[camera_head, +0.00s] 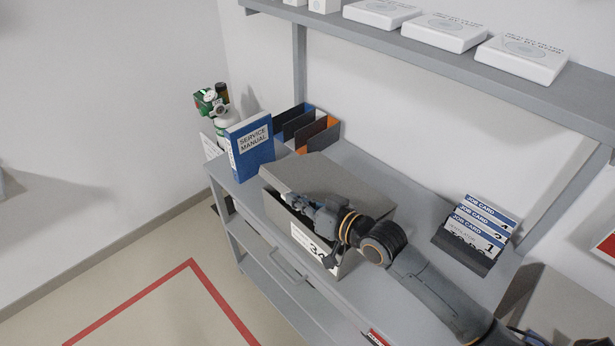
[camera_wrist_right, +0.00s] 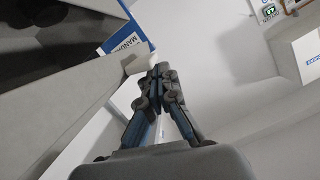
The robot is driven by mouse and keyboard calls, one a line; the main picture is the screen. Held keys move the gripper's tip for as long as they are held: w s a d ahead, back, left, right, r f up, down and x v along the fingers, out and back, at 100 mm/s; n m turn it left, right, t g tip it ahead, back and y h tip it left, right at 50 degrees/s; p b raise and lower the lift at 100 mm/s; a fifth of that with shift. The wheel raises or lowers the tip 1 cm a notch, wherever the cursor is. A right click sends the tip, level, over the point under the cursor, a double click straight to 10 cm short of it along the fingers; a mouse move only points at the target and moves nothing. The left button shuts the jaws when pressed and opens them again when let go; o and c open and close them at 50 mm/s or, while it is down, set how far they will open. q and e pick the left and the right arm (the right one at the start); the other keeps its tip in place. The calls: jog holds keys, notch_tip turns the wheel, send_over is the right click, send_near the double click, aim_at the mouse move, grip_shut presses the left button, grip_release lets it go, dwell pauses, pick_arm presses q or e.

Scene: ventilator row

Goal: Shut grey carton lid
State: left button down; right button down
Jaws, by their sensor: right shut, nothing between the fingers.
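The grey carton (camera_head: 354,262) stands on the grey workbench with a white label on its front. Its lid (camera_head: 322,172) lies over the top but is not flush: a dark gap shows under its front edge. My right gripper (camera_head: 292,198) is shut and empty at the lid's front left edge, and its arm crosses the carton's front right part. Whether it touches the lid is not clear. In the right wrist view the shut fingertips (camera_wrist_right: 160,72) are beside a grey carton panel (camera_wrist_right: 75,105), with a dark opening behind it. My left gripper is not in view.
A blue service manual (camera_head: 250,146) and a file rack (camera_head: 312,132) stand behind the carton to the left. A job card holder (camera_head: 462,245) is to the right. A shelf with white boxes (camera_head: 444,32) overhangs the bench (camera_head: 345,150).

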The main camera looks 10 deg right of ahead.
notch_tip(320, 180, down, 9)
jog(key=s+a+n+b, duration=0.1)
jog(key=n+b, duration=0.1)
jog(key=shift+a+h, duration=0.35)
jog(key=shift+h, duration=0.05)
jog(key=shift+s, duration=0.1)
